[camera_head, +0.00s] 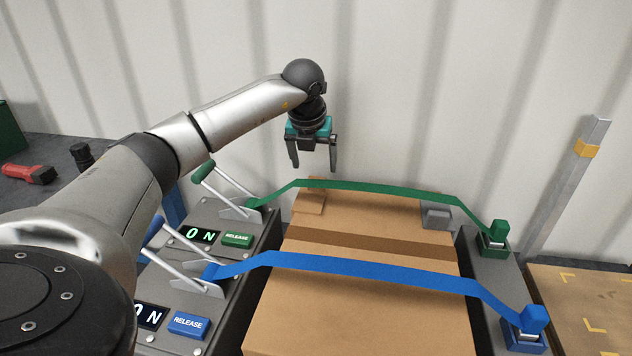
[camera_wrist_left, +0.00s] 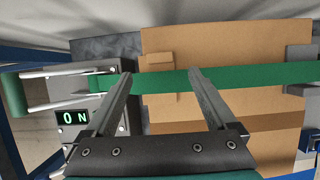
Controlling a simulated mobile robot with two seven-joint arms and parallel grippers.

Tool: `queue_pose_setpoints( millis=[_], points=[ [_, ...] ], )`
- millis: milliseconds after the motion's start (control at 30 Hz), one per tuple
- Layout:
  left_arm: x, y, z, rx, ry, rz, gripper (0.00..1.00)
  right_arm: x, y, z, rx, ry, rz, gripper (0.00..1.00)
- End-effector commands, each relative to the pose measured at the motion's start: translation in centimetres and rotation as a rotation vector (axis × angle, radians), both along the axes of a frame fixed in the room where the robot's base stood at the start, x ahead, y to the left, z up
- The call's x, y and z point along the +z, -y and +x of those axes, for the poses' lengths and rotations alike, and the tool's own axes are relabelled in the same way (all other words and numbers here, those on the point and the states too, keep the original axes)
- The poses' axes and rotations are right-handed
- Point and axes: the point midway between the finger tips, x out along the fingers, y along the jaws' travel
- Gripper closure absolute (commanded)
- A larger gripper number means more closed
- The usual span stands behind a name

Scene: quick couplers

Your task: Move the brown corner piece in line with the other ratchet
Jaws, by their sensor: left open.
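The brown corner piece (camera_head: 308,202) sits on the left edge of the cardboard box (camera_head: 350,305), at the green strap (camera_head: 375,187). The wrist view shows it too (camera_wrist_left: 158,60), partly under the strap. The green ratchet (camera_head: 240,209) stands left of it. The blue ratchet (camera_head: 200,282) is nearer me, with its blue strap (camera_head: 370,270) across the box. My left gripper (camera_head: 313,170) is open and empty above the far side of the box, near the brown piece. In the wrist view its fingers (camera_wrist_left: 160,74) point towards the green strap. My right gripper is not in view.
A grey corner piece (camera_head: 437,216) sits at the box's right edge under the green strap. Green (camera_head: 495,238) and blue (camera_head: 527,330) strap anchors stand on the right. Both displays read 0 N. A corrugated wall (camera_head: 400,90) rises close behind.

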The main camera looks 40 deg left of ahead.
Motion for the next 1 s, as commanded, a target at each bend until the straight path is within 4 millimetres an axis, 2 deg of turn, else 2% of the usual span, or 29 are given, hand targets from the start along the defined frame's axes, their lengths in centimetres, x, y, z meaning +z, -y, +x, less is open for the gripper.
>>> queue_pose_setpoints(
  millis=[200, 433, 633, 933, 1000],
  points=[
    [-2.9, -0.5, 0.9, 0.000, -0.001, -0.002, 0.10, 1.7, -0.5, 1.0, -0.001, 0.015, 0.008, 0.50],
    [-5.2, -0.9, 1.8, 0.000, -0.002, -0.001, 0.10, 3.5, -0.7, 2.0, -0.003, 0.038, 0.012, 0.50],
    [-6.0, -1.2, 2.1, -0.001, 0.000, 0.000, 0.10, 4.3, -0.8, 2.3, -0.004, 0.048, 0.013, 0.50],
    [-6.0, -1.2, 2.2, -0.001, 0.000, 0.000, 0.10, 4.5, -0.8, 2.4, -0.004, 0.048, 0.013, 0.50],
    [-6.0, -1.2, 2.2, -0.001, 0.000, 0.000, 0.17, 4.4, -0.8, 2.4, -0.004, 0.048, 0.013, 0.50]
  ],
)
